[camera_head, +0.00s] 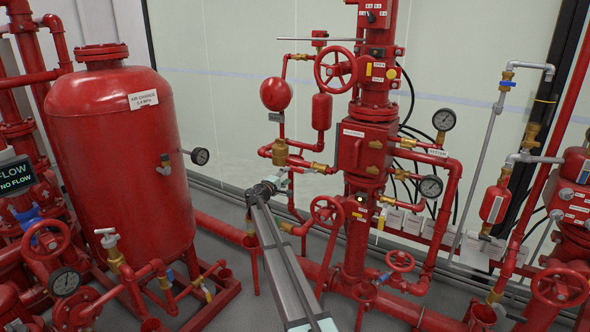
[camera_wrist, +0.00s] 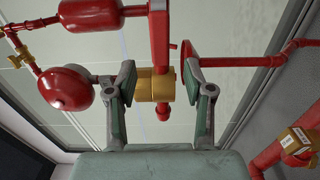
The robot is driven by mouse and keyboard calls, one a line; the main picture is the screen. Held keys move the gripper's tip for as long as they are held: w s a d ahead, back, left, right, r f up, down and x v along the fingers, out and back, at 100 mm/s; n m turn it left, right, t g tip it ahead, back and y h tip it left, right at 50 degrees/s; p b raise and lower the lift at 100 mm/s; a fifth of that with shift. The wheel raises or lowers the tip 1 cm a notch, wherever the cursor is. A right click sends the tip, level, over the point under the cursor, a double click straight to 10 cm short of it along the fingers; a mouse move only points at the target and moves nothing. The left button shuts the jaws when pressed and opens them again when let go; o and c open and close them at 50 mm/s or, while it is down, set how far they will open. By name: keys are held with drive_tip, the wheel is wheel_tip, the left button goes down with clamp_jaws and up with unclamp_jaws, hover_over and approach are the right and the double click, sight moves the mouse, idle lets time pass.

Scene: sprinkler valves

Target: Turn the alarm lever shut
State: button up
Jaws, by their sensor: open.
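My gripper (camera_head: 270,183) is at the centre left in the head view, beside the red piping below the bell. In the wrist view my gripper (camera_wrist: 162,95) has its two fingers spread wide. A brass fitting (camera_wrist: 155,85) with red ends shows between the fingers, with room on both sides; I cannot tell its distance. A brass body (camera_head: 280,152) on the red trim pipe stands just above my gripper in the head view. I cannot pick out the alarm lever for certain; it may be hidden by my arm or too small.
A red bell (camera_head: 276,93) and a small red cylinder (camera_head: 322,111) are above my gripper. A large red tank (camera_head: 125,165) stands left. The main valve column (camera_head: 367,150) with handwheels and gauges stands right. Floor pipes run below. Pale wall is behind.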

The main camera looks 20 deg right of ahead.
sight(294, 170)
drive_tip(key=p+x, duration=0.1)
drive_tip(key=x, duration=0.7)
clamp_jaws()
